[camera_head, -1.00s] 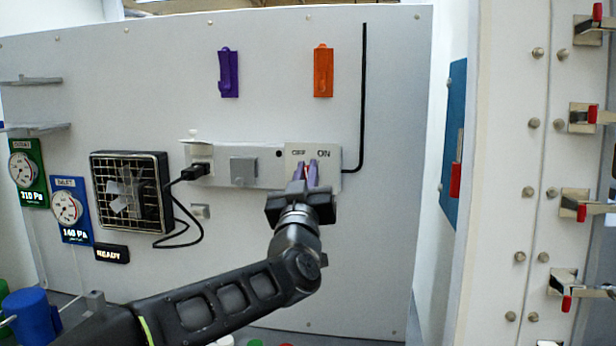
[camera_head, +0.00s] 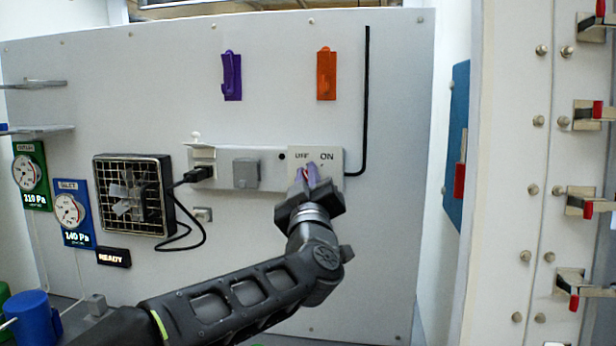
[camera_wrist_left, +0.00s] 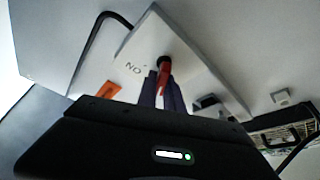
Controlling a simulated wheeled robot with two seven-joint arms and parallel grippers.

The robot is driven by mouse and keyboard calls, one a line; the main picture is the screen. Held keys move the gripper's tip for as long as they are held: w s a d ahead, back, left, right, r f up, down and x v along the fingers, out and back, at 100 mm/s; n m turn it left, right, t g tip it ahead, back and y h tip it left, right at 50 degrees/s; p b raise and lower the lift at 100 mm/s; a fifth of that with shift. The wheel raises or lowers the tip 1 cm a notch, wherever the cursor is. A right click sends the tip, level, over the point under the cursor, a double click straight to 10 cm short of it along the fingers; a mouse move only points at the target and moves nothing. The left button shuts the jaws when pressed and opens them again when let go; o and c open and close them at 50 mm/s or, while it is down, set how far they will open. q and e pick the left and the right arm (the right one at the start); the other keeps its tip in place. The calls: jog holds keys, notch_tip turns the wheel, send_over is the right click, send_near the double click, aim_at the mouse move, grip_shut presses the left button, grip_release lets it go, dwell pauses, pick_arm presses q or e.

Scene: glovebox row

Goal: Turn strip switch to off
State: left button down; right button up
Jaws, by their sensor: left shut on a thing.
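The white power strip (camera_head: 270,168) is fixed across the grey panel, with the labels OFF and ON on the switch plate at its right end. My left gripper (camera_head: 306,172) is at this plate, tilted toward the OFF side. In the left wrist view the gripper (camera_wrist_left: 164,85) has its purple-grey fingers shut on the red switch lever (camera_wrist_left: 163,70). A dark round base shows at the lever's top, and ON is readable beside it. In the head view the fingers mostly hide the lever. My right gripper is not in view.
A black plug (camera_head: 198,174) sits in the strip's left end, its cable running to the caged fan (camera_head: 133,195). Purple (camera_head: 232,76) and orange (camera_head: 326,74) holders hang above. Gauges (camera_head: 70,211) are at left. A column with metal latches (camera_head: 588,204) stands at right.

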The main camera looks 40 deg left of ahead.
pick_arm(q)
jog(key=c, duration=1.5)
grip_release()
jog(key=b+v, duration=0.1)
jog(key=v, duration=0.6)
jog(key=shift+s+d+f+b, duration=0.15)
jog(key=shift+s+d+b, duration=0.05)
jog(key=shift+s+b, duration=0.15)
